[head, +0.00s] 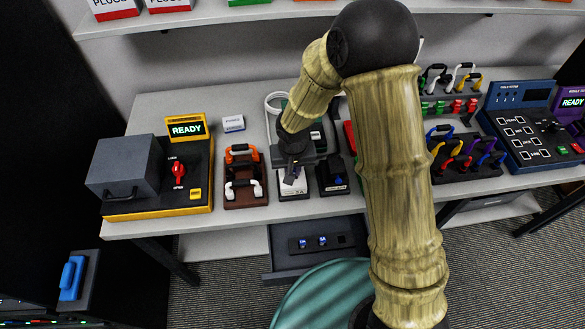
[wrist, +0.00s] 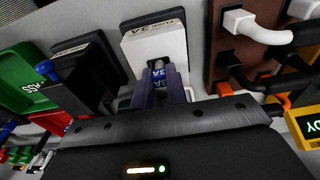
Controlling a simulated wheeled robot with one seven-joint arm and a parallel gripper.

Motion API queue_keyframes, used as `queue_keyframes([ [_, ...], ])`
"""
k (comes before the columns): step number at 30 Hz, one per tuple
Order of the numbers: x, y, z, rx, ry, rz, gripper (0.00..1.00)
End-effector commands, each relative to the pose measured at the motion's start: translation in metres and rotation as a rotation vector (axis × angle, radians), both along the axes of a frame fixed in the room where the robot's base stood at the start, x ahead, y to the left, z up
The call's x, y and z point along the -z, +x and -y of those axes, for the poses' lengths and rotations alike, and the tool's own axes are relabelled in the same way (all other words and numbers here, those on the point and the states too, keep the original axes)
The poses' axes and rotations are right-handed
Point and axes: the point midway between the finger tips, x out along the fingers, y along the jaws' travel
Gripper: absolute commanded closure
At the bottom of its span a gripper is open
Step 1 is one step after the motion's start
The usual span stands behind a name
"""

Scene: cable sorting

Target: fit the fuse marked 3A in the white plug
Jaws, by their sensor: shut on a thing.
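My gripper (wrist: 158,92) is shut on a small fuse with a blue band marked 3A (wrist: 158,70). The white plug (wrist: 152,42), with a printed fuse label, is straight ahead of the fingertips in the wrist view. The fuse is at the plug's near face; I cannot tell whether it is seated or only close to it. In the head view my gripper (head: 292,165) is over the white plug (head: 293,186), which stands on a dark base near the bench's front edge and is partly hidden by the fingers.
A black plug (head: 333,181) stands close to the right of the white one. A brown rack (head: 245,193) with orange and white handles is to the left. An open drawer (head: 290,262) below holds blue-banded fuses. A grey box tester reading READY (head: 187,129) is farther left.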

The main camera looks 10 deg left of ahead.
Motion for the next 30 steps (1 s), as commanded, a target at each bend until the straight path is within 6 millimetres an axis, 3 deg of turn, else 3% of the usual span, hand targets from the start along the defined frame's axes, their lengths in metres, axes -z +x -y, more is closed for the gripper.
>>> queue_keyframes([
  [7, -0.0004, 0.0, -0.0001, 0.0, 0.0, 0.0, 1.0],
  [8, -0.0004, 0.0, -0.0001, 0.0, 0.0, 0.0, 0.82],
  [11, -0.0004, 0.0, -0.0002, 0.0, 0.0, 0.0, 0.62],
  [17, -0.0003, 0.0, -0.0002, 0.0, 0.0, 0.0, 0.6],
  [21, -0.0003, -0.0001, -0.0002, 0.0, 0.0, 0.0, 0.37],
  [30, -0.001, -0.0001, -0.0002, 0.0, 0.0, 0.0, 0.35],
])
